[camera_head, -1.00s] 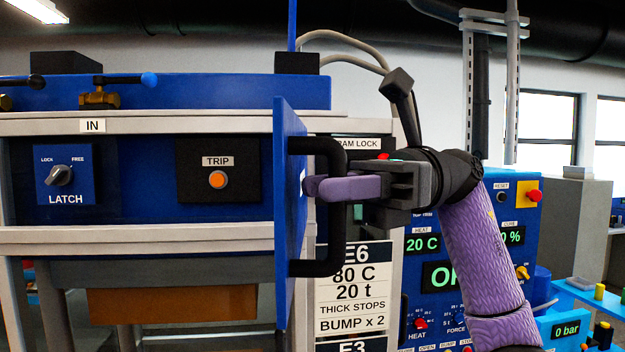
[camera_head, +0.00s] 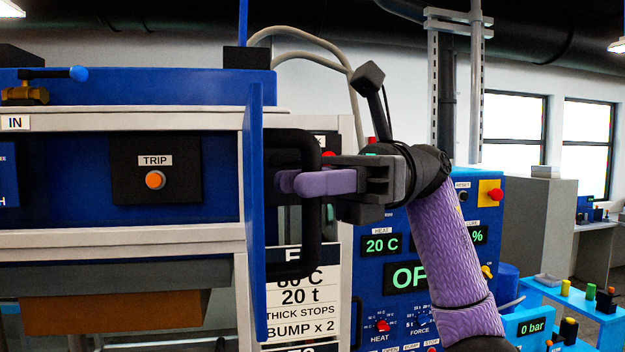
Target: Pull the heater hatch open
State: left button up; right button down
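The heater hatch (camera_head: 256,210) is a blue panel, seen almost edge-on and standing out from the front of the blue and white machine. A black bar handle (camera_head: 312,235) is fixed to its right face. My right gripper (camera_head: 288,183) comes in from the right, with its purple fingers across the handle's upright bar. The near finger covers part of the bar, and the far finger is mostly hidden. The fingers look shut on the handle. My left gripper is not in view.
The machine front has an orange TRIP button (camera_head: 155,180) left of the hatch. A blue control panel (camera_head: 372,275) stands behind my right arm. A printed sign (camera_head: 300,310) is behind the handle. A light-blue bench (camera_head: 590,305) is at the lower right.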

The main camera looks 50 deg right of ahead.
jog(key=c, duration=0.6)
grip_release()
jog(key=s+d+p, duration=0.1)
jog(key=d, duration=0.8)
jog(key=shift+s+d, duration=0.15)
jog(key=shift+d, duration=0.25)
